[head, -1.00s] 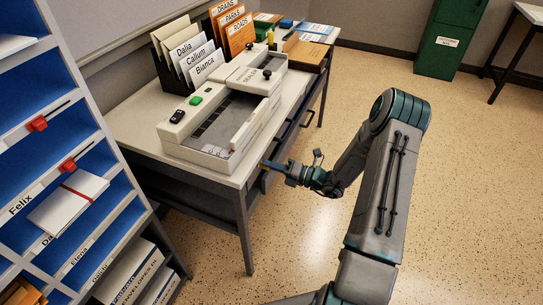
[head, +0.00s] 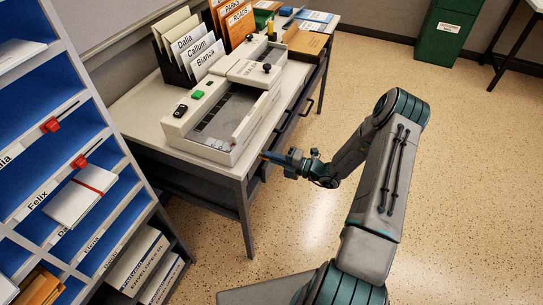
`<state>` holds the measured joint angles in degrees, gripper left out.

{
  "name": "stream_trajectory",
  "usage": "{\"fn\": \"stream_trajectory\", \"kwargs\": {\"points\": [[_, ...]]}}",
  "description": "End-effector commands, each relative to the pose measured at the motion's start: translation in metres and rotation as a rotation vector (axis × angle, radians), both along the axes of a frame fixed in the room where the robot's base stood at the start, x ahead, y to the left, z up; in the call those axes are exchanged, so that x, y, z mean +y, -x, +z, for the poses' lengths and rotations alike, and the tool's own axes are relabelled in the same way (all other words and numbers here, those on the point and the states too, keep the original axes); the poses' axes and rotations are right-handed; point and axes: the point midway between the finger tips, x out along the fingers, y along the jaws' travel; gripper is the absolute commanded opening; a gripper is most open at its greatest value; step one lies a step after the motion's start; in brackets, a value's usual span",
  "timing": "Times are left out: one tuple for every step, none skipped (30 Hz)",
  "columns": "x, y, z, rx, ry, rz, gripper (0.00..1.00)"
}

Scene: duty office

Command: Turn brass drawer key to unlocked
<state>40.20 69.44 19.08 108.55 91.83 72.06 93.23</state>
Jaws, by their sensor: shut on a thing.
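The desk (head: 157,131) stands left of centre, with dark drawer fronts and handles (head: 307,107) along its right-hand side. My gripper (head: 270,156) is at this drawer side, just below the table top's edge. It is shut on a small brass-coloured thing, the brass drawer key (head: 263,155), which shows only as a speck at the fingertips. The key's turn angle and the lock are too small or hidden to make out.
A sealer machine (head: 218,125) stands on the desk near the gripper, with file folders (head: 205,52) behind it. A blue pigeonhole rack (head: 85,190) is at left. The speckled floor (head: 470,170) at right is clear up to a green cabinet (head: 446,32).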

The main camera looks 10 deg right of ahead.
Motion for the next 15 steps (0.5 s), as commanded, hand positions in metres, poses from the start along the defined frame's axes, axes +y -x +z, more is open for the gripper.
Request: {"fn": "stream_trajectory", "kwargs": {"points": [[-0.0006,-0.0007,0.0002,0.001,-0.001,-0.002,0.0],[-0.0006,-0.0007,0.0001,0.001,-0.001,-0.002,0.0],[-0.0006,-0.0007,0.0001,0.001,-0.001,-0.002,0.0],[-0.0005,-0.0007,0.0001,0.001,-0.001,-0.002,0.0],[-0.0006,-0.0007,0.0001,0.001,-0.001,-0.002,0.0],[-0.0005,-0.0007,0.0001,0.001,-0.001,-0.002,0.0],[-0.0007,-0.0008,0.0001,0.001,-0.001,-0.003,0.0],[-0.0006,-0.0007,0.0002,0.001,-0.001,-0.003,0.0],[-0.0006,-0.0007,0.0002,0.001,-0.001,-0.003,0.14],[-0.0005,-0.0007,0.0002,0.001,-0.001,-0.003,0.22],[-0.0005,-0.0006,0.0002,0.001,-0.001,-0.002,0.27],[-0.0004,-0.0006,0.0002,0.001,-0.001,-0.002,0.27],[-0.0003,-0.0005,0.0001,0.001,-0.001,-0.002,0.27],[-0.0002,-0.0005,0.0001,0.0,0.0,-0.002,0.27],[-0.0002,-0.0004,0.0001,0.0,0.0,-0.001,0.27]]}}
